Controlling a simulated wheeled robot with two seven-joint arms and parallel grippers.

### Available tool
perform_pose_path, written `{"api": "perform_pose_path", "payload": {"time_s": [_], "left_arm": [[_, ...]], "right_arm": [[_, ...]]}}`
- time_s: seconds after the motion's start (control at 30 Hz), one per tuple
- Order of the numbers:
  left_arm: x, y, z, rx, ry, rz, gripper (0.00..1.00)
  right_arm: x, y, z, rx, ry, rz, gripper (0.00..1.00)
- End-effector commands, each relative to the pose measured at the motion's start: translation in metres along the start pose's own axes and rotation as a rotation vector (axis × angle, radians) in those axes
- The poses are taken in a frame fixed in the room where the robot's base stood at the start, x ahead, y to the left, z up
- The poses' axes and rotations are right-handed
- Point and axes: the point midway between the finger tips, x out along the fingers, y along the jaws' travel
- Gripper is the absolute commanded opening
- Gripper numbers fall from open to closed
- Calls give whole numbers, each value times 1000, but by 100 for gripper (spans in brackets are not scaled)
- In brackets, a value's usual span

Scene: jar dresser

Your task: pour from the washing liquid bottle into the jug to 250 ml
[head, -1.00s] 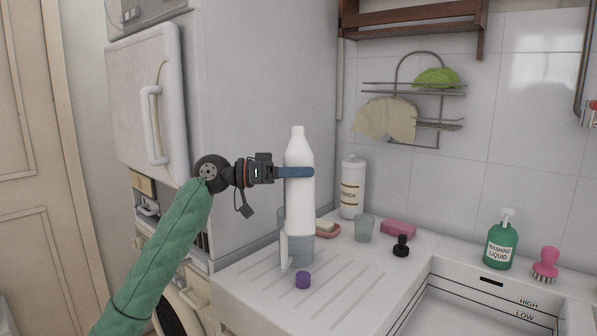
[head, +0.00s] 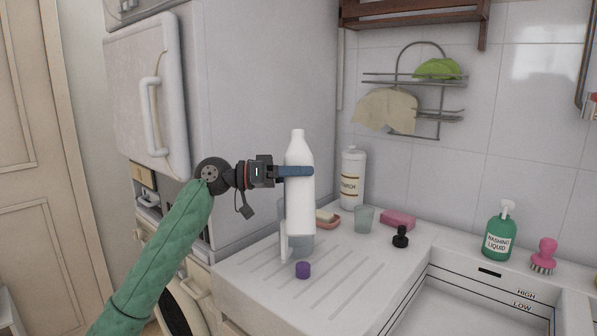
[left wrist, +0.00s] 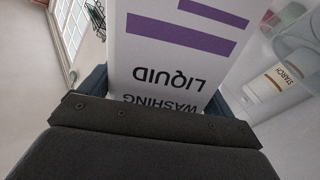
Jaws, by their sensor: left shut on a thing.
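My left gripper (head: 296,171) is shut on the upper part of a tall white bottle (head: 299,206). The bottle is upright, above the draining board. In the left wrist view its label (left wrist: 178,70) reads "WASHING LIQUID" upside down, with purple stripes. The clear jug (head: 301,247) stands on the board, mostly hidden by the bottle; its handle side shows at the left. Its marks and any liquid in it cannot be made out. A small purple cap (head: 303,270) lies on the board in front of the jug. My right gripper is not in view.
Behind stand a starch bottle (head: 352,180), a soap dish (head: 327,220), a glass (head: 364,219), a pink sponge (head: 398,220) and a black stopper (head: 400,237). A green pump bottle (head: 499,236) and pink brush (head: 543,257) stand by the sink (head: 455,312). The fridge (head: 260,100) is behind my arm.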

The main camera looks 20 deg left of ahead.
Motion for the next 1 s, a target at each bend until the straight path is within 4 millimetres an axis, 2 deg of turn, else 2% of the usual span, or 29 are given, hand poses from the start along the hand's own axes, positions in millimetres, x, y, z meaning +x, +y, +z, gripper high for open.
{"api": "perform_pose_path", "payload": {"time_s": [0.23, 0.8, 1.0], "left_arm": [[0, -4, 7, -43, 1, 0, 18], [0, -11, 16, -129, 1, 1, 18], [0, -14, 19, -157, 1, 1, 18]], "right_arm": [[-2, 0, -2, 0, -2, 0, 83], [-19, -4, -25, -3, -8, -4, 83], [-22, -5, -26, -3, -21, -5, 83]]}}
